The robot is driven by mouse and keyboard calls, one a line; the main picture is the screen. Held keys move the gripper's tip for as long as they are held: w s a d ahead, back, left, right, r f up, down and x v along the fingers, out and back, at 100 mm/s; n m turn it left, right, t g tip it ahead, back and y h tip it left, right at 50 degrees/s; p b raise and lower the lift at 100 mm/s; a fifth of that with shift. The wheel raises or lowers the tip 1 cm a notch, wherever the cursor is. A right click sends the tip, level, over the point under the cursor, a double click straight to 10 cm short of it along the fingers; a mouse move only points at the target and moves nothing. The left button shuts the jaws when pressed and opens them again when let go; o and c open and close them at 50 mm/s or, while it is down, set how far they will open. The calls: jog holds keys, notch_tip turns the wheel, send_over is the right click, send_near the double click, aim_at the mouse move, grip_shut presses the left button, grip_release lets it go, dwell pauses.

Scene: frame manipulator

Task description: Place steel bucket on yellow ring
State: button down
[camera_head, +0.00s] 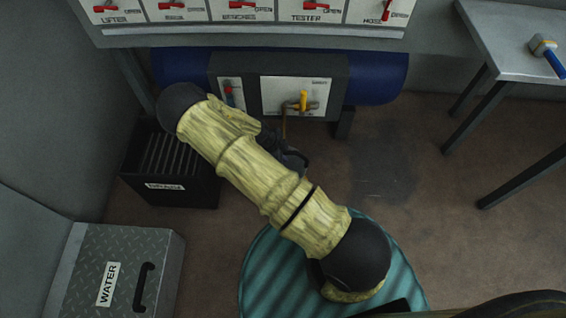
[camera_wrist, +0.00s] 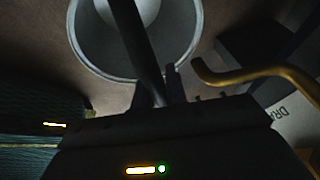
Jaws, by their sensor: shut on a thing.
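The steel bucket (camera_wrist: 178,48) shows in the wrist view as a grey round rim and inside wall, cut off by the top edge. My gripper (camera_wrist: 165,88) is shut, with a dark bar running from it across the bucket's mouth; the bar looks like the bucket's handle, but the grip itself is dark. In the head view my covered arm reaches toward the tap unit and hides most of the gripper and the bucket. I see no yellow ring in either view.
The spout (camera_wrist: 255,75) is close right of my gripper. A black slatted crate (camera_head: 168,190), a WATER box (camera_head: 120,275) and a table (camera_head: 510,45) stand around.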

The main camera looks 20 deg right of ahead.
jog(key=shift+f, duration=0.1)
notch_tip(320, 180, down, 5)
jog(key=b, duration=0.2)
jog(key=shift+b, duration=0.3)
jog(key=c, duration=1.4)
grip_release()
jog(key=p+v, duration=0.5)
jog(key=v, duration=0.7)
